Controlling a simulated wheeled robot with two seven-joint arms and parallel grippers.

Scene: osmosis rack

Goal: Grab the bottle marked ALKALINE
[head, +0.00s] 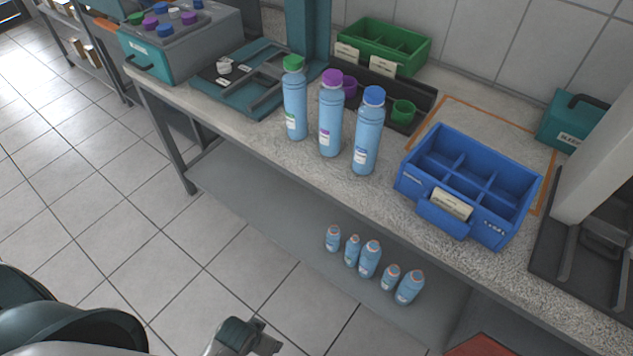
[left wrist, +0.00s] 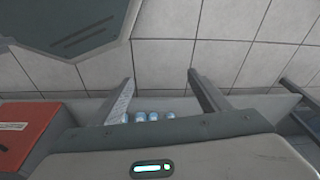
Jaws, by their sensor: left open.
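Three tall light-blue bottles stand upright in a row on the counter in the head view: a green-capped bottle (head: 295,105), a purple-capped bottle (head: 331,120) and a blue-capped bottle (head: 368,138). Each has a small label, too small to read, so I cannot tell which is marked ALKALINE. My left gripper (head: 264,340) is at the bottom edge of the head view, low and well apart from the bottles. In the left wrist view my left gripper (left wrist: 160,78) is open and empty, with floor tiles between its fingers. My right gripper is not in view.
A blue divided crate (head: 410,180) stands right of the bottles. A green crate (head: 425,62) and a dark tray (head: 425,97) with cups are behind them. Several small bottles (head: 370,259) stand on the lower shelf (head: 260,205). The counter edge runs in front of the tall bottles.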

